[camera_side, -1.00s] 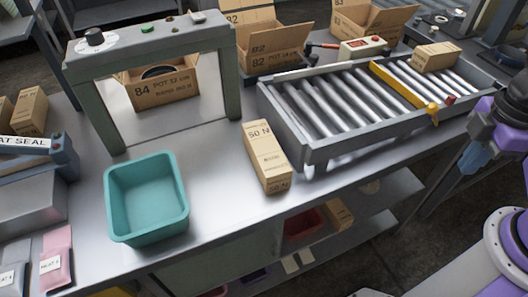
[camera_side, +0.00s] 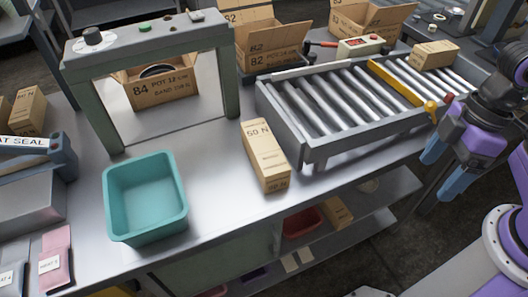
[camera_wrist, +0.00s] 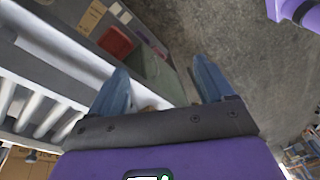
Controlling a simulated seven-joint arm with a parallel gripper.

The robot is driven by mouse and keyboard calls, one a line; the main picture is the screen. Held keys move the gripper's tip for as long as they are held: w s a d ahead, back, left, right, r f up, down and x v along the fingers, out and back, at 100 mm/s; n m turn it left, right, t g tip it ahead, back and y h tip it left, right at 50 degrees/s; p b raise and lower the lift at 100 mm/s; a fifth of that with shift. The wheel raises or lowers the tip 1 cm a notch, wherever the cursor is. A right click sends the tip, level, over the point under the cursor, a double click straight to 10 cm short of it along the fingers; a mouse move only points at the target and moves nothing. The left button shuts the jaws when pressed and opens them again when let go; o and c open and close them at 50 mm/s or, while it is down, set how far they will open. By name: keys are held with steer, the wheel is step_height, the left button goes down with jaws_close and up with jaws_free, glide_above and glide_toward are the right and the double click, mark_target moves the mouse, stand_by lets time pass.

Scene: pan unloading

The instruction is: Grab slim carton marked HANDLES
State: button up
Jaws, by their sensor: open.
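I cannot read HANDLES on any carton. My gripper (camera_side: 442,168) is at the right, in front of the conveyor's near side, apart from both cartons. Its blue fingers are spread and empty; they also show in the wrist view (camera_wrist: 162,85), with floor and the under-bench shelf beyond.
The roller conveyor (camera_side: 335,105) has a yellow bar (camera_side: 398,84). Bare bench lies between bin and carton.

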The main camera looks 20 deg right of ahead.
steer(key=w+a+m+t+y, duration=0.1)
steer(key=w+a+m+y, duration=0.1)
steer(key=a, duration=0.6)
steer(key=w+a+m+t+y, duration=0.1)
steer(key=w+a+y, duration=0.15)
steer(key=a, duration=0.55)
steer(key=m+t+h, duration=0.7)
steer(key=m+t, duration=0.2)
steer(key=t, duration=0.1)
glide_toward(265, 145)
steer(key=x, duration=1)
steer(key=shift+w+f, duration=0.15)
steer(key=shift+w, duration=0.05)
steer(key=c, duration=1)
